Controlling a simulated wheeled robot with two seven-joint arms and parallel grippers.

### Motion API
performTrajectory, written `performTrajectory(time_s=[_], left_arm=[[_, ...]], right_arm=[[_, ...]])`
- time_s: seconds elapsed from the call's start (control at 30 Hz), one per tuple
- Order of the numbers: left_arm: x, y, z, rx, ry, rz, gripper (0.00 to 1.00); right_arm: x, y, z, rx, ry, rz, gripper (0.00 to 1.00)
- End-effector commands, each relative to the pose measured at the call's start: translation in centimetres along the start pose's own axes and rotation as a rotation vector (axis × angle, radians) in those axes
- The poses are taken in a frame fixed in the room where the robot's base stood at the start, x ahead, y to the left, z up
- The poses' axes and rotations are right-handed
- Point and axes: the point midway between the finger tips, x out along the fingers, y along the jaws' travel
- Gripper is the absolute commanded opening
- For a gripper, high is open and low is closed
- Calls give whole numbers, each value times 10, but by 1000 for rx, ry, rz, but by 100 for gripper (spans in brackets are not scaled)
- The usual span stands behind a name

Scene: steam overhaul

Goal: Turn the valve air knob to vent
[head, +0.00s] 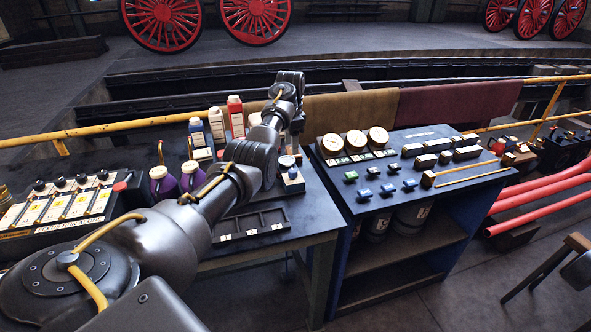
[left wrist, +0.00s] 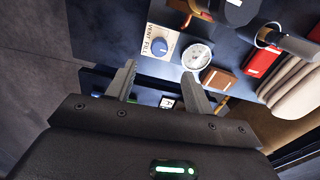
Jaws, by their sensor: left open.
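The valve air knob is a round blue knob (left wrist: 160,47) on a dark panel in the left wrist view, beside a white label (left wrist: 155,40) reading VENT and FILL. In the head view a blue knob (head: 292,174) shows on a small block at the right end of the left bench. My left gripper (left wrist: 158,69) is open and empty, its two fingers apart, with the knob beyond the fingertips and between their lines. No contact with the knob shows. In the head view the left gripper (head: 297,125) is partly hidden by its own wrist. My right gripper is not in view.
A round white gauge (left wrist: 197,57) sits close beside the knob, near one finger. A brown block (left wrist: 218,79) and a red item (left wrist: 262,58) are nearby. Bottles (head: 235,116) stand behind the arm. A blue bench (head: 400,215) with gauges and switches stands to the right.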

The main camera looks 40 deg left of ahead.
Motion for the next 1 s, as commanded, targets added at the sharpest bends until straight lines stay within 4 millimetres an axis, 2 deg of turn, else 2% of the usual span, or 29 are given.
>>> performTrajectory(time_s=[0.1,0.2,0.47,0.7,1.0], left_arm=[[2,1,-1,2,-1,1,52],[11,1,-1,2,-3,3,52],[57,2,0,0,-3,3,52],[96,1,0,-2,-1,1,52],[109,0,0,-1,0,-1,52]], right_arm=[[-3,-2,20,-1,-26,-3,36],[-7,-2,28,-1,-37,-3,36],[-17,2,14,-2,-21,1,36],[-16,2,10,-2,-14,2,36],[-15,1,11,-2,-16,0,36]])
